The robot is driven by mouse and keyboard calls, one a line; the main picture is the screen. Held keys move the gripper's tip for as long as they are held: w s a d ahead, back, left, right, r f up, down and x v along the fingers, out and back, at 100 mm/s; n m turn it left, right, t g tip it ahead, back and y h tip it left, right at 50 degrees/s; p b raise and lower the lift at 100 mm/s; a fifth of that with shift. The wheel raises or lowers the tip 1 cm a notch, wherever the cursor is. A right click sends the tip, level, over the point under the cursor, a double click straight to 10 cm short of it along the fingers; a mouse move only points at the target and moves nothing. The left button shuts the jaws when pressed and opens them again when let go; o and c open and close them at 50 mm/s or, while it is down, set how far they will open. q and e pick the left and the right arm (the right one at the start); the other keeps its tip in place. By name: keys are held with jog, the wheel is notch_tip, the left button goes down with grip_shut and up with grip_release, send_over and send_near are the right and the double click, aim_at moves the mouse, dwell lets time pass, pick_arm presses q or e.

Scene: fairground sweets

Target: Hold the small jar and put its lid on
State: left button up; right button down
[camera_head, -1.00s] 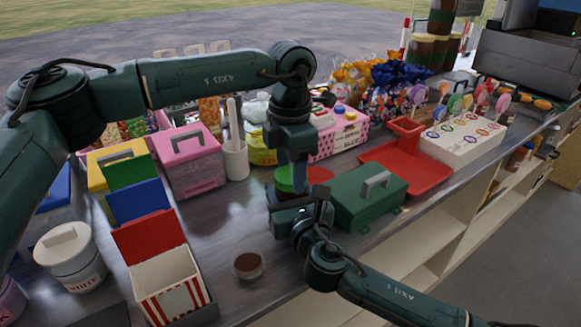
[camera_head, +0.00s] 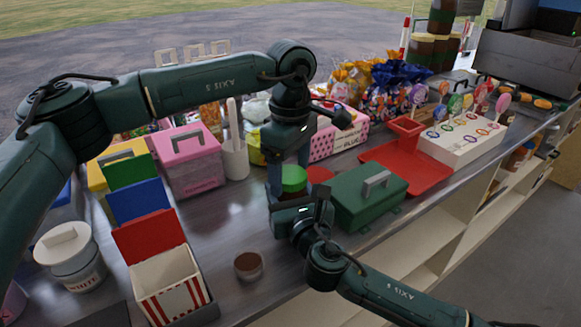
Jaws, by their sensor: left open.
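The green lid (camera_head: 293,178) shows between my two grippers, in the middle of the counter. It sits at the top of the small jar, whose body is mostly hidden behind my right gripper; I cannot tell whether the lid is seated. My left gripper (camera_head: 290,158) is open and points down just above the lid, its fingers close to it. My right gripper (camera_head: 283,192) comes in from the lower right at the jar's height. Its fingertips are largely hidden, so its grip on the jar cannot be made out.
A green box (camera_head: 368,202) with a grey handle stands close to the right of my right gripper. A small brown cup (camera_head: 249,265) stands near the front edge. A pink box (camera_head: 190,165) and red-and-white striped box (camera_head: 170,288) are at left; a red tray (camera_head: 425,172) is at right.

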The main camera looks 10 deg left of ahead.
pick_arm(q)
jog(key=shift+r, duration=0.1)
jog(key=shift+r, duration=2.15)
jog(key=shift+c, duration=0.2)
jog(key=n, duration=0.2)
jog(key=r+n, duration=0.1)
jog(key=n, duration=0.5)
jog(key=shift+r+n, duration=0.3)
jog(key=shift+r, duration=0.1)
jog(key=n, duration=0.4)
jog(key=shift+r, duration=0.4)
jog(key=n, duration=0.2)
jog(key=r+n, duration=0.1)
jog(key=n, duration=0.2)
jog(key=shift+f, duration=0.15)
